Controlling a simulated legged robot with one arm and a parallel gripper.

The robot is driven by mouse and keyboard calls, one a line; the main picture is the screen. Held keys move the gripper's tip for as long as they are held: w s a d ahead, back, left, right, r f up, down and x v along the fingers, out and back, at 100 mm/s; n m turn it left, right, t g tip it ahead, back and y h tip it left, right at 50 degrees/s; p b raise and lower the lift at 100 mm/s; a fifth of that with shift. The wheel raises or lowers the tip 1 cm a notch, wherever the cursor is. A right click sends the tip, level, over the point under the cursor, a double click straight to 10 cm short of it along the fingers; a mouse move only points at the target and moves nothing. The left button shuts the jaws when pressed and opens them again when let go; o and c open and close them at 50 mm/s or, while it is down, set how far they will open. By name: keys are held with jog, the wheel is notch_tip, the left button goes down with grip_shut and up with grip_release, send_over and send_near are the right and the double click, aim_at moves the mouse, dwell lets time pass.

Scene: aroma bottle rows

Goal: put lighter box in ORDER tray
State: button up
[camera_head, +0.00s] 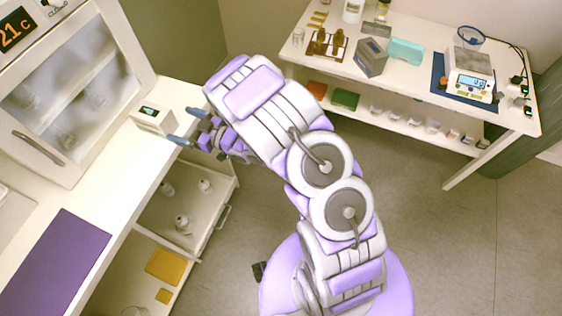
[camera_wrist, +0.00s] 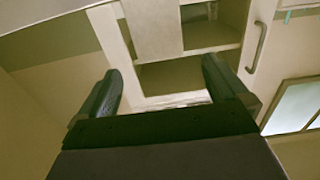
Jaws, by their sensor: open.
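My gripper (camera_head: 184,126) is over the left counter's front edge, its two blue fingers spread with nothing seen between them. It points at a small white box-shaped device with a dark display (camera_head: 152,117) on the counter, just beyond the fingertips; I cannot tell whether they touch. The wrist view shows the two dark fingers (camera_wrist: 160,90) wide apart and empty. A grey box (camera_head: 371,57) stands on the right table beside a teal tray (camera_head: 405,50). No ORDER label is readable, and I cannot tell which box is the lighter one.
An incubator (camera_head: 75,95) reading 21 C stands on the left counter, with a purple mat (camera_head: 55,262) nearby. An open drawer (camera_head: 205,215) with white bottles is below. The right table also holds a brown bottle rack (camera_head: 326,43) and a scale (camera_head: 470,75). Floor between is clear.

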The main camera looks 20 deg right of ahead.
jog(key=w+d+r+m+h, duration=0.1)
jog(key=w+d+r+h, duration=0.1)
jog(key=d+h, duration=0.4)
jog(key=w+d+r+m+h, duration=0.2)
jog(key=d+h, duration=0.2)
jog(key=d, duration=0.5)
jog(key=s+d+r+m+g+h, duration=0.3)
jog(key=s+d+r+h, duration=0.2)
jog(key=s+d, duration=0.4)
jog(key=s+r+m+g, duration=0.2)
jog(key=s+g, duration=0.3)
jog(key=s, duration=1.2)
jog(key=s+r+m+g+y, duration=0.1)
jog(key=s+r+g, duration=0.4)
jog(key=s, duration=1.2)
jog(key=shift+a+m, duration=0.3)
jog(key=shift+m, duration=0.1)
